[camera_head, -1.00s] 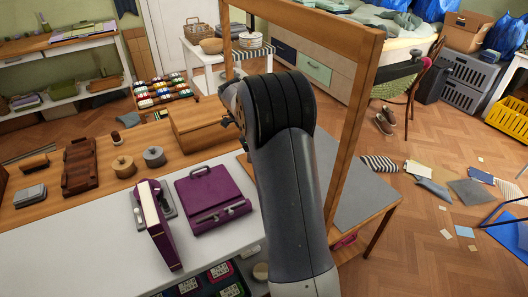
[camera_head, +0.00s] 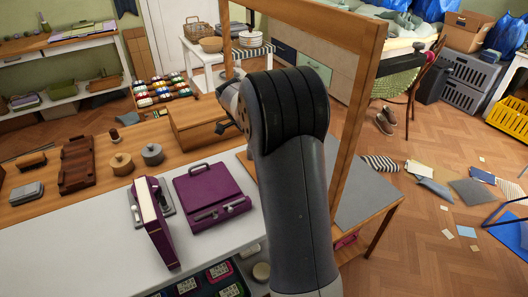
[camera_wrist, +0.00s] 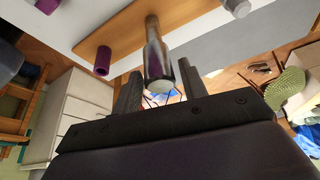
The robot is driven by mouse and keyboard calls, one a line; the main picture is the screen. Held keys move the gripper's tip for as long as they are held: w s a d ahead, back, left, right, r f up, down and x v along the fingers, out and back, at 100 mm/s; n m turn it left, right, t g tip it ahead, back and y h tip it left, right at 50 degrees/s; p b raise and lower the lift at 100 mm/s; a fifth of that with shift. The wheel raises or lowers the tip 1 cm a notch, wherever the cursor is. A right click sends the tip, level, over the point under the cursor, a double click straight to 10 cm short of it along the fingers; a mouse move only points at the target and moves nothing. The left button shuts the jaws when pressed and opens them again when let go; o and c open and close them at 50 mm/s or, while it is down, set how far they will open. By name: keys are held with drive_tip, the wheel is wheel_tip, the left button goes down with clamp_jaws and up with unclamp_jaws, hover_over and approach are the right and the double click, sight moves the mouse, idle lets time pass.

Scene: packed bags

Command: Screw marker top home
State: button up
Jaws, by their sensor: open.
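A silvery grey cylinder (camera_wrist: 156,50), perhaps the marker or its top, stands out from a wooden strip (camera_wrist: 120,30) towards the camera in the wrist view. My gripper (camera_wrist: 159,70) is open, with one dark finger on each side of this cylinder. I cannot tell whether either finger touches it. A purple tube (camera_wrist: 103,60) with a dark open end stands on the strip to the left. In the head view my arm hides the gripper and the cylinder.
A wooden frame (camera_head: 355,120) rises close behind my arm. In the wrist view, a grey cylinder (camera_wrist: 237,6) stands at the upper right and a purple piece (camera_wrist: 47,4) at the upper left.

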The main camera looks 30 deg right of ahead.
drive_tip(key=n+t+b, duration=0.1)
drive_tip(key=n, duration=0.2)
drive_tip(key=shift+f+n, duration=0.1)
drive_tip(key=shift+n, duration=0.2)
drive_tip(key=n+t, duration=0.2)
drive_tip(key=n, duration=0.2)
drive_tip(key=shift+s+b, duration=0.1)
drive_tip(key=shift+b, duration=0.25)
drive_tip(key=n+t+y, duration=0.1)
drive_tip(key=n, duration=0.2)
drive_tip(key=shift+d+n+p, duration=0.1)
drive_tip(key=shift+n+p, duration=0.2)
drive_tip(key=shift+n+t+y+p, duration=0.6)
drive_tip(key=shift+n+y+p, duration=0.25)
drive_tip(key=shift+n, duration=1.35)
drive_tip(key=shift+c, duration=0.2)
clamp_jaws()
drive_tip(key=shift+m+g+h+b, duration=0.4)
drive_tip(key=shift+m+h, duration=0.15)
drive_tip(key=shift+m, duration=1.15)
